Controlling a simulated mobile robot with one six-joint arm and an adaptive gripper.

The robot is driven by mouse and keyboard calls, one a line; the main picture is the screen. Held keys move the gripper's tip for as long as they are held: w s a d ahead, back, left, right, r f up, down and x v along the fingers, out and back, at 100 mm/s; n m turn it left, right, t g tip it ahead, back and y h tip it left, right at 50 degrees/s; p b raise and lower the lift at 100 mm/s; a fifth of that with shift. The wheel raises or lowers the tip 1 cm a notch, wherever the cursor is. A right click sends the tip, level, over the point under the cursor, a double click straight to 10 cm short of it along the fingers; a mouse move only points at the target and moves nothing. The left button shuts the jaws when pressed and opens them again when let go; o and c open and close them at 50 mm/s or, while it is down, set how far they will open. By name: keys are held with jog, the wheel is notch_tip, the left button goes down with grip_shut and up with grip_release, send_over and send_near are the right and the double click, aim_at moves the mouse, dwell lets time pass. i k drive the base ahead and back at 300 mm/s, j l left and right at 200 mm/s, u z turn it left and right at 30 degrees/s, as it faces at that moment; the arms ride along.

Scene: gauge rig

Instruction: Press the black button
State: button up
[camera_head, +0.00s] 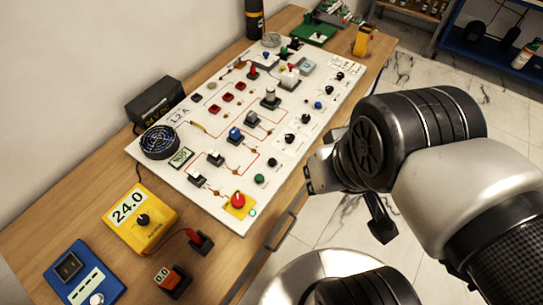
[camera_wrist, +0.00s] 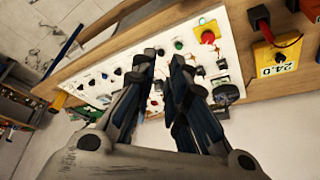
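The white panel (camera_head: 262,196) lies on the wooden table and carries several round controls. Along its near right edge are small black round controls, such as one black button or knob (camera_head: 270,163), another black one (camera_head: 289,138) and a third (camera_head: 305,118). I cannot tell which of them is the task's black button. Black controls also show in the wrist view (camera_wrist: 118,71). My gripper (camera_wrist: 163,60) is open, its two fingers a little apart and empty. It points toward the panel, apart from it as far as I can tell. In the head view my wrist hides much of it.
A red mushroom button (camera_head: 238,199) on a yellow plate and a green button (camera_head: 259,179) are near the black controls. A yellow meter (camera_head: 141,219), blue device (camera_head: 82,276) and black fan (camera_head: 160,142) stand at left. Free floor lies right of the table.

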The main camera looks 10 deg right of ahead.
aim_at(272, 162)
jog(key=j+z, duration=0.4)
jog(key=k+j+z, duration=0.1)
jog(key=z, duration=0.35)
